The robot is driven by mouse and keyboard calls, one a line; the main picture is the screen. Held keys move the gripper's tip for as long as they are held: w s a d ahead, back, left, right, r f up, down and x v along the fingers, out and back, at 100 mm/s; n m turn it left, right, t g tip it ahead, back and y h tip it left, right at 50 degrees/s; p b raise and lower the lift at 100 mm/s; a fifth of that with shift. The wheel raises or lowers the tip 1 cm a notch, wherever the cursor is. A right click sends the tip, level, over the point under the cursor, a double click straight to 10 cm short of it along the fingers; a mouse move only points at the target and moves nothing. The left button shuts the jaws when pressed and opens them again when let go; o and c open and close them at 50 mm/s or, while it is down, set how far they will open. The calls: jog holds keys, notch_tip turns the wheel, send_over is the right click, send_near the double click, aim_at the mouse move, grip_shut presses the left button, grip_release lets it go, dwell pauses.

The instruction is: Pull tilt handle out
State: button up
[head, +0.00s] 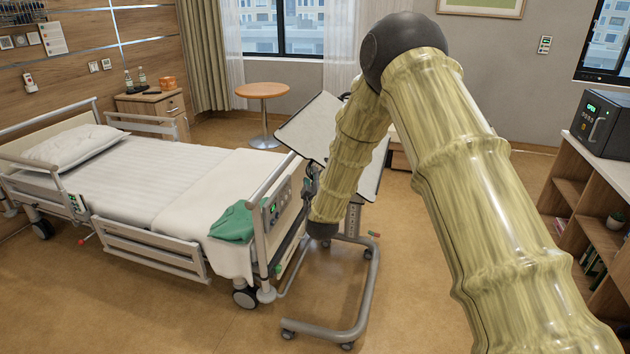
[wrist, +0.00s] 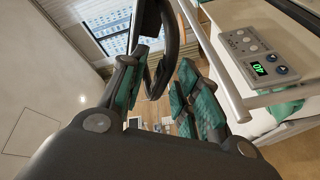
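The overbed table's top (head: 308,128) is tilted steeply beside the foot of the bed; it shows as a pale panel at the left of the wrist view (wrist: 45,110). A dark curved loop, which looks like the tilt handle (wrist: 168,48), stands ahead of my gripper in the wrist view. Its lower end lies between the green-padded fingers. My gripper (wrist: 160,88) is open, with a gap around the loop; I cannot tell whether either finger touches it. In the head view my gripper (head: 311,184) is partly hidden by my arm, and the loop cannot be made out.
The bed (head: 150,190) with a green cloth (head: 233,222) is close on the left. Its footboard panel with a lit display (wrist: 259,60) is close to the right finger. The table's wheeled base (head: 365,300) stands below. Shelves (head: 590,200) stand right; the floor in front is clear.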

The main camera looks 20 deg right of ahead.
grip_shut()
jog(key=shift+s, duration=0.1)
jog(key=shift+s+a+f, duration=0.2)
jog(key=shift+s+a, duration=0.6)
jog(key=shift+s, duration=0.3)
jog(key=shift+c, duration=1.4)
grip_release()
jog(key=shift+o, duration=1.4)
jog(key=shift+a+r, duration=0.15)
